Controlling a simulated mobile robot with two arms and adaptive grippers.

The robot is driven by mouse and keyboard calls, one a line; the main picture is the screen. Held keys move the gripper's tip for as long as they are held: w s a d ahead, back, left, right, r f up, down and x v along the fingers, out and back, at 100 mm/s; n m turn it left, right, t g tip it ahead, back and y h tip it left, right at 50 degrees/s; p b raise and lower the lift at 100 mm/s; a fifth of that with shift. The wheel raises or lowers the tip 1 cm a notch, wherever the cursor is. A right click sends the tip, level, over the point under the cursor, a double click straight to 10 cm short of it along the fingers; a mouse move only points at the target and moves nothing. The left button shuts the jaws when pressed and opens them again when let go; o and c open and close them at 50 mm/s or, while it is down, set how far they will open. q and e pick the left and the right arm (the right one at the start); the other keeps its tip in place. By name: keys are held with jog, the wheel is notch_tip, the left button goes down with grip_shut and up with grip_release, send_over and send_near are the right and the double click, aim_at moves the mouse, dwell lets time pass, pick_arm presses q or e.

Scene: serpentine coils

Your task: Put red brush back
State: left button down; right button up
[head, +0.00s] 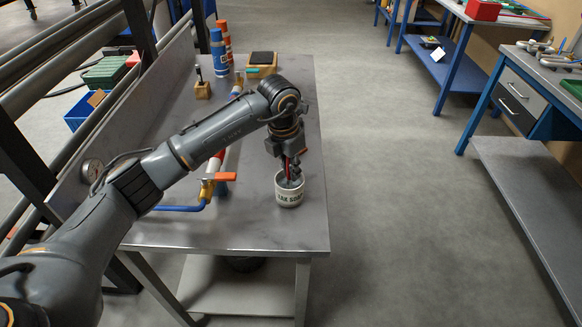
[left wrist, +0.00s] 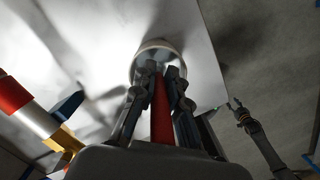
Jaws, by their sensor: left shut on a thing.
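A white cup (head: 289,196) with dark lettering stands upright on the grey bench near its right front edge. My left gripper (head: 291,178) points down at the cup's mouth, shut on the red brush (head: 287,164). In the left wrist view, the brush's red handle (left wrist: 160,112) lies between the fingers, and the cup's rim (left wrist: 157,46) is just beyond the fingertips. The brush's lower end is hidden, so I cannot tell how deep it sits in the cup. My right gripper (left wrist: 236,104) shows small and dark in the left wrist view; its finger state is unclear.
A pipe with an orange-handled valve (head: 219,177) lies left of the cup on the bench (head: 253,235). Blue (head: 218,50) and red bottles and a wooden block (head: 262,70) stand at the back. The floor right of the bench is free.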

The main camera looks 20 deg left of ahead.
pick_arm(q)
jog(key=shift+f+b, duration=0.45)
jog(key=shift+f, duration=0.3)
jog(key=shift+f+b, duration=0.4)
jog(key=shift+f, duration=0.05)
dwell(0.3)
jog(key=c, duration=1.3)
grip_release()
jog(key=shift+r, duration=0.15)
